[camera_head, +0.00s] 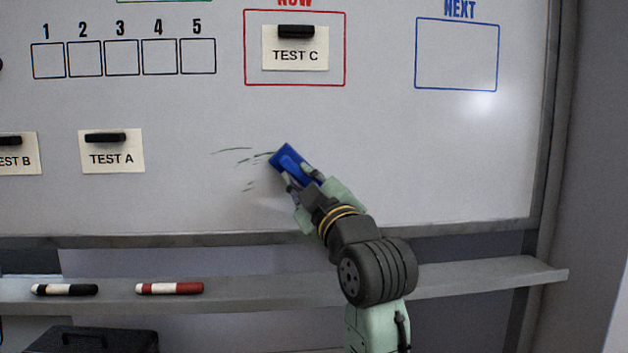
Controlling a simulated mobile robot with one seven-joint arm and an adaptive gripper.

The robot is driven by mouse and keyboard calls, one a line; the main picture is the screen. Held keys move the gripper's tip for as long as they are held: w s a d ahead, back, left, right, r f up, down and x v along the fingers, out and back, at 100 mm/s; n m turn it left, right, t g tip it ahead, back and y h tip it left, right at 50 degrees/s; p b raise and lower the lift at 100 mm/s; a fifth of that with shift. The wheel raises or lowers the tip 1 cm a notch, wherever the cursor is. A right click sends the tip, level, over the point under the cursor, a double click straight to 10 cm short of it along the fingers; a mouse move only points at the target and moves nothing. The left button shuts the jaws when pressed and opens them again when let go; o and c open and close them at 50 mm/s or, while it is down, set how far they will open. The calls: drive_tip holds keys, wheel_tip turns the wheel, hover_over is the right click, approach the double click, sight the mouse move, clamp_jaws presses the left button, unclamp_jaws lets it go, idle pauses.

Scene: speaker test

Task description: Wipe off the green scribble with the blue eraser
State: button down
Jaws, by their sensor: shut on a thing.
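A whiteboard (400,140) fills most of the head view. My gripper (300,181) is shut on the blue eraser (287,158) and holds it at the board, tilted; whether it touches the surface I cannot tell for sure. Thin dark green strokes of the scribble (233,150) show just left of the eraser. A small stroke lies lower down, left of my gripper. Any strokes behind the eraser and gripper are hidden.
A TEST C card (295,58) hangs in the red NOW box above. A TEST A card (112,158) hangs to the left. The blue NEXT box (457,55) is empty. A tray (470,286) below holds a black marker (65,290) and a red marker (170,288).

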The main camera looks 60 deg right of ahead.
drive_tip(key=shift+w+a+r+p, duration=1)
drive_tip(key=shift+w+a, duration=4.05)
drive_tip(key=shift+w, duration=0.9)
drive_tip(key=s+d, duration=1.1)
drive_tip(key=s, duration=0.2)
drive_tip(key=shift+s+d, duration=0.35)
drive_tip(key=shift+s, duration=0.05)
drive_tip(key=shift+f, duration=0.1)
drive_tip(key=s+a, duration=0.3)
drive_tip(key=a, duration=0.1)
drive_tip(key=shift+s+a+b, duration=0.35)
drive_tip(key=shift+s+b, duration=0.05)
drive_tip(key=shift+s+a, duration=1)
drive_tip(key=shift+a, duration=0.1)
